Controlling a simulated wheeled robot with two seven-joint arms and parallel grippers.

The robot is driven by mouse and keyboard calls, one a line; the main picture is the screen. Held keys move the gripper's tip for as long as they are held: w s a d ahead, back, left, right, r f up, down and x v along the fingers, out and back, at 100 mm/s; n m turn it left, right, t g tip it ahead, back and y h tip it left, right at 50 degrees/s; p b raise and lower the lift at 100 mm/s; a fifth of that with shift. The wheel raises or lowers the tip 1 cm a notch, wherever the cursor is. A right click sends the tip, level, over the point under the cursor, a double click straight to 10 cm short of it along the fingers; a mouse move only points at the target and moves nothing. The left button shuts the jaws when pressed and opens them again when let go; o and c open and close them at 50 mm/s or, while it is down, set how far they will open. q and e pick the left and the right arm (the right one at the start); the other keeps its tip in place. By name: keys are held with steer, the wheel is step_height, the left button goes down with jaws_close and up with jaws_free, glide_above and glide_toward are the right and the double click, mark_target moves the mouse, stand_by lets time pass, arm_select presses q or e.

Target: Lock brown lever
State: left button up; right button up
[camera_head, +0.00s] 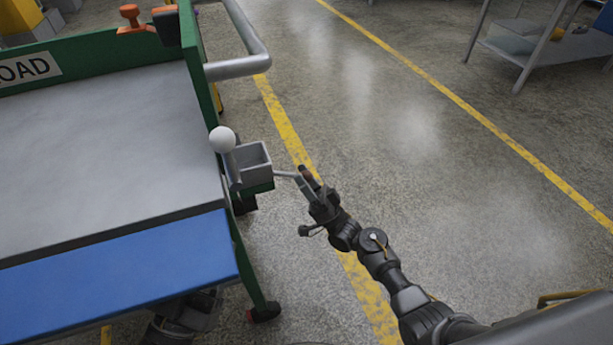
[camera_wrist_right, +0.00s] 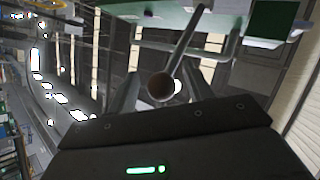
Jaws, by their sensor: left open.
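The brown lever is a thin metal rod running right from the grey bracket box (camera_head: 255,160) on the cart's corner, ending in a brown knob (camera_head: 306,173). My right gripper (camera_head: 312,186) is at this knob, jaws apart. In the right wrist view the round brown knob (camera_wrist_right: 160,87) sits between the two fingers, with a visible gap on each side. A second lever with a white ball knob (camera_head: 222,140) stands upright left of the box. My left gripper (camera_head: 190,312) is low, partly hidden under the blue front edge; its fingers are hard to make out.
The green-framed cart (camera_head: 205,80) has a grey top and a blue front strip (camera_head: 120,275). A grey tube handle (camera_head: 240,67) juts from its far side, near an orange handle (camera_head: 130,17). The floor to the right is open, with yellow lines. A shelf (camera_head: 545,45) stands at far right.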

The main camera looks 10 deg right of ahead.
steer(key=shift+d+r, duration=0.15)
steer(key=shift+d, duration=0.05)
arm_select(q)
steer(key=f+g+y, duration=0.1)
steer(key=w+f+g+y+p, duration=0.1)
steer(key=f, duration=0.1)
steer(key=a+f+g, duration=0.1)
steer(key=f, duration=0.1)
steer(key=shift+w+a+n+y+p, duration=0.1)
steer(key=shift+w+n+y+p, duration=0.1)
steer(key=shift+n+y+p, duration=0.15)
arm_select(e)
steer(key=s+d+f, duration=0.3)
steer(key=s+d, duration=0.7)
steer(key=s, duration=0.1)
steer(key=shift+s+d+f, duration=0.15)
steer(key=shift+d+f, duration=0.05)
steer(key=shift+f, duration=0.15)
